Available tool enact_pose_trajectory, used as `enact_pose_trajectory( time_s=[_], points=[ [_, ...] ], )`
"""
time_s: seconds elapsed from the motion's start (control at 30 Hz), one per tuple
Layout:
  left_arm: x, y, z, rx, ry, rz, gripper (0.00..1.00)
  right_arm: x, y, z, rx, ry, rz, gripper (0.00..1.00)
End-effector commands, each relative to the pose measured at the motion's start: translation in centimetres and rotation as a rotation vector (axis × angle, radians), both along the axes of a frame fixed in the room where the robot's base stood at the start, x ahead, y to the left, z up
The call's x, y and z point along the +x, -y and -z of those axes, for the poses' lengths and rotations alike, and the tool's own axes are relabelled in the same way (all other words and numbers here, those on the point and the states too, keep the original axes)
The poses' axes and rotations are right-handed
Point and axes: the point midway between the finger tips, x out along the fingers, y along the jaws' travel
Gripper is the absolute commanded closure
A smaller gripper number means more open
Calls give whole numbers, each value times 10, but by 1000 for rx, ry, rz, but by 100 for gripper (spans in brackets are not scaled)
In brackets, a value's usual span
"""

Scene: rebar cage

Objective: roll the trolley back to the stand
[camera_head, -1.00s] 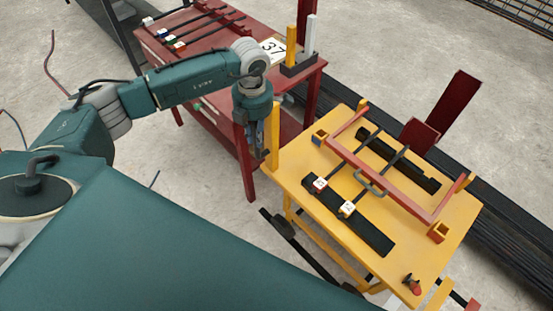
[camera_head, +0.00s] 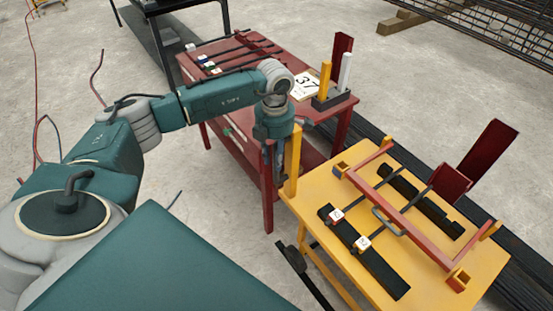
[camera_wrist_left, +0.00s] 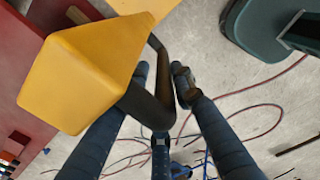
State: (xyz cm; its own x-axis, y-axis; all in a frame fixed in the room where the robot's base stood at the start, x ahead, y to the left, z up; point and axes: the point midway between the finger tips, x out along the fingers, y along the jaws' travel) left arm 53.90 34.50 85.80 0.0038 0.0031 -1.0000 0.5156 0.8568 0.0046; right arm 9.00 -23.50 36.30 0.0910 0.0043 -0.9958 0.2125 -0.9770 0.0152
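The yellow trolley (camera_head: 325,207) stands at the right in the head view, with a red frame (camera_head: 403,213) and dark bars on its top. Its yellow corner post (camera_head: 292,160) also shows large in the left wrist view (camera_wrist_left: 85,75). A dark curved handle (camera_wrist_left: 153,108) runs beside the post. My left gripper (camera_head: 275,185) is beside that post; in the wrist view its fingers (camera_wrist_left: 161,75) are closed around the handle. The post hides part of one finger. The red table (camera_head: 318,117), which may be the stand, is just behind the trolley. My right gripper is out of view.
A card marked 37 (camera_head: 305,86) and a dark holder (camera_head: 333,98) with upright blocks are on the red table. Black bars (camera_head: 522,283) lie on the floor along the trolley's far side.

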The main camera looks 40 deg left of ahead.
Motion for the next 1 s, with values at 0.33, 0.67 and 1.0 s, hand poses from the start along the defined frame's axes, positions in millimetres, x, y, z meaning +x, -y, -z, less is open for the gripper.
enact_pose_trajectory(
  time_s=[0.33, 0.67, 1.0],
  points=[
    [1, 0, -15, 0, 2, 1, 77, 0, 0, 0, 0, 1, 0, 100],
    [1, 0, -84, -1, 5, 0, 77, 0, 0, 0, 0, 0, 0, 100],
    [0, 1, -120, -1, 0, 0, 77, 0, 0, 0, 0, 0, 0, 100]
  ],
)
